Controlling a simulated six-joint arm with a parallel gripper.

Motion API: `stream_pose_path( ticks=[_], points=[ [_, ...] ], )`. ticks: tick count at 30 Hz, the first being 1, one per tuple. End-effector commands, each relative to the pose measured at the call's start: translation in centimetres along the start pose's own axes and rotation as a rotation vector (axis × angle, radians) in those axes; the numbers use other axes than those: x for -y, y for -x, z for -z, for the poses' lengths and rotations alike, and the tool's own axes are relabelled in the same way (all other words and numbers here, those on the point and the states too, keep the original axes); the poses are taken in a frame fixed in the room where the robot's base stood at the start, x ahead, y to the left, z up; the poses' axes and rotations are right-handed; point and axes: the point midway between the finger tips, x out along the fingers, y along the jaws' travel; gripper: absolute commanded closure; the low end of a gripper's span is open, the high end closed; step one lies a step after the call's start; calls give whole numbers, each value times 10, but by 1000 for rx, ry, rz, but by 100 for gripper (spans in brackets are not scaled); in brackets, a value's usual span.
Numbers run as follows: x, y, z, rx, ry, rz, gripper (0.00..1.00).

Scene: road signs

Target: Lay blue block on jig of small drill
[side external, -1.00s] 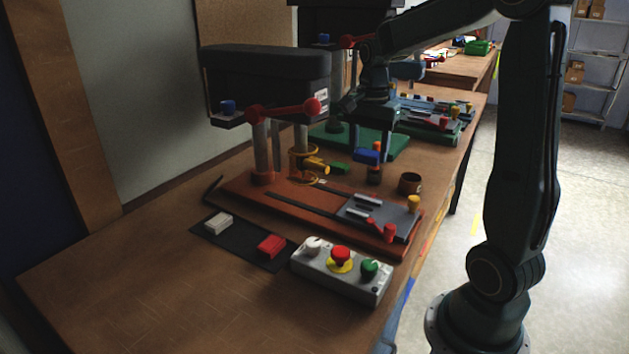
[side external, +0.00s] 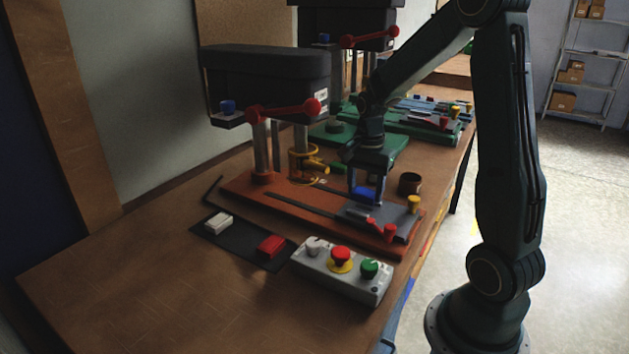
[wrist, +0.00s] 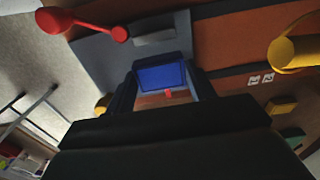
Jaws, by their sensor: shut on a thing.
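The blue block (side external: 362,193) is between the fingers of my gripper (side external: 366,198), which is shut on it. In the wrist view the block (wrist: 163,77) sits level between the two dark fingers (wrist: 163,88). My gripper is low over the back part of the grey jig plate (side external: 400,219) on the orange base (side external: 250,190) of the near drill. The jig also shows in the wrist view (wrist: 95,60), with a raised grey bar (wrist: 155,36) close to the block. Whether the block touches the jig cannot be told; the fingers hide part of the jig.
The drill head (side external: 265,85) overhangs at left. A control box (side external: 341,270) and a dark mat (side external: 240,242) with white and red blocks lie in front.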

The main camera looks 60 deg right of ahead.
Motion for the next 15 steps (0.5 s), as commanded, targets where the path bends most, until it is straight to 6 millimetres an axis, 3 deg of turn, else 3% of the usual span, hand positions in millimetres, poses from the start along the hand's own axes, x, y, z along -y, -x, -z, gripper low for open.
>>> stream_pose_path(
  ticks=[6, 15],
  points=[
    [0, -23, 0, 1, 0, -2, 72],
    [0, -25, 0, 0, 0, 0, 72]
  ],
)
